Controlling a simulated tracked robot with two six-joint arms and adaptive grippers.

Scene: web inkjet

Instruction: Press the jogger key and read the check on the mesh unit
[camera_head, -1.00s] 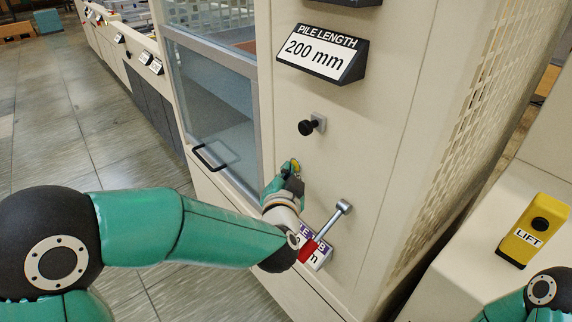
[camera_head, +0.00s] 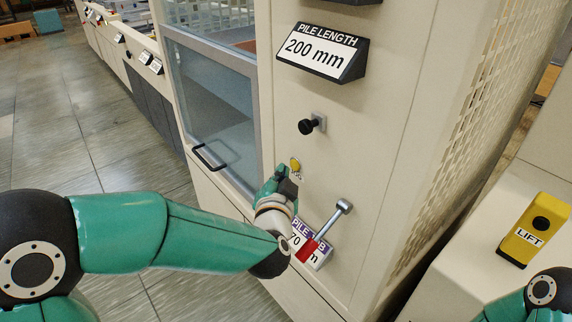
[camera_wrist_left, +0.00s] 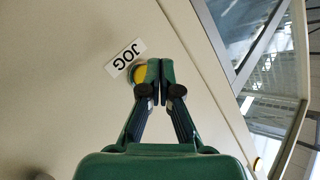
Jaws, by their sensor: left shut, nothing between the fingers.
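The jogger key is a yellow round button (camera_head: 295,165) on the cream machine front, above the red-handled lever. In the left wrist view the yellow button (camera_wrist_left: 140,74) sits beside a white JOG label (camera_wrist_left: 125,58) and is partly hidden by a finger. My left gripper (camera_head: 283,173) is shut and empty, its tips just left of and below the button. In the left wrist view the closed fingertips (camera_wrist_left: 160,68) overlap the button's edge; I cannot tell whether they touch it. My right gripper is out of view. No check reading is identifiable.
A black knob (camera_head: 307,127) and a PILE LENGTH 200 mm sign (camera_head: 322,54) are above the button. The lever (camera_head: 328,228) and a partly covered label (camera_head: 297,240) are below. A handled glass door (camera_head: 212,110) is left, a perforated panel (camera_head: 500,110) and yellow LIFT box (camera_head: 533,230) right.

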